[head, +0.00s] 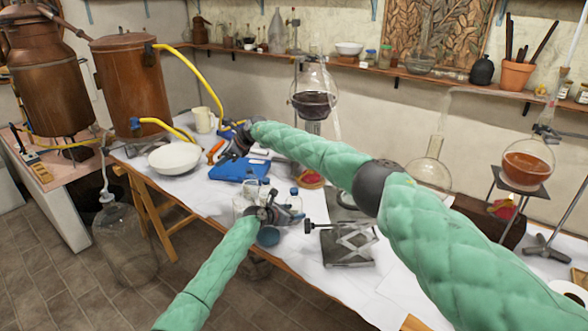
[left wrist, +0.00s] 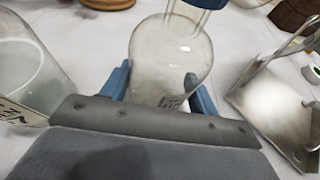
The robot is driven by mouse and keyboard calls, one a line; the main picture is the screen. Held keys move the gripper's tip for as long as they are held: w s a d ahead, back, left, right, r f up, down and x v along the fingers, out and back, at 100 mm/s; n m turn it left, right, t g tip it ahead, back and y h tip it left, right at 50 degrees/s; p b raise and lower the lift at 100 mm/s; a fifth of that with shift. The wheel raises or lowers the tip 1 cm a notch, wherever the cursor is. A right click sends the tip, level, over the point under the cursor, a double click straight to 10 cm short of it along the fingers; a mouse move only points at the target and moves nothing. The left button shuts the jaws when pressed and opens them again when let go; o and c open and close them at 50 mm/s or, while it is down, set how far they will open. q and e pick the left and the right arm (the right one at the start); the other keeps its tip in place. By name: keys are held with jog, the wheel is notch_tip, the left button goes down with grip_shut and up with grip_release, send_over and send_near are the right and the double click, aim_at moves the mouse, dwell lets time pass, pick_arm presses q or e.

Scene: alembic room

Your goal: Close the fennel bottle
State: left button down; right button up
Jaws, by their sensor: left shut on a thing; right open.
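My left gripper (head: 276,213) is at the bottles near the table's front edge. It is shut on a clear glass bottle (left wrist: 165,65), with a blue finger on each side of its body. The held bottle stands upright with a blue ring at its top; its label is mostly hidden and I cannot read fennel on it. In the head view a blue-topped bottle (head: 295,203) shows beside this gripper. Another clear bottle (left wrist: 25,70) with a partly visible label stands to the left in the wrist view. My right gripper (head: 232,142) is further back, open, its fingers partly hidden.
A metal lab jack (head: 346,246) stands close to the right of the bottles. A white bowl (head: 174,158) and a blue item (head: 232,170) lie to the left. A round flask (head: 314,95) on a stand is behind. Some white tabletop is clear at front left.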

jog(key=w+a+r+m+t+y, duration=0.2)
jog(key=w+r+m+t+y, duration=0.35)
jog(key=r, duration=0.75)
jog(key=w+d+r+m+t+h, duration=0.3)
jog(key=w+d+m+t+h, duration=0.4)
jog(key=d+m+t+h, duration=0.35)
jog(key=d+f+m+g+h, duration=0.4)
jog(key=d+m+h, duration=0.15)
jog(key=d, duration=0.25)
jog(key=m+g+y, duration=0.1)
jog(key=m+g, duration=0.2)
jog(key=g, duration=1.1)
send_over(294, 190)
jog(key=w, duration=0.2)
jog(key=f, duration=1.4)
jog(key=shift+s, duration=0.25)
jog(key=shift+s+f+g+y, duration=0.15)
jog(key=shift+s+g+y, duration=0.1)
jog(key=shift+s+g, duration=0.35)
jog(key=shift+f, duration=4)
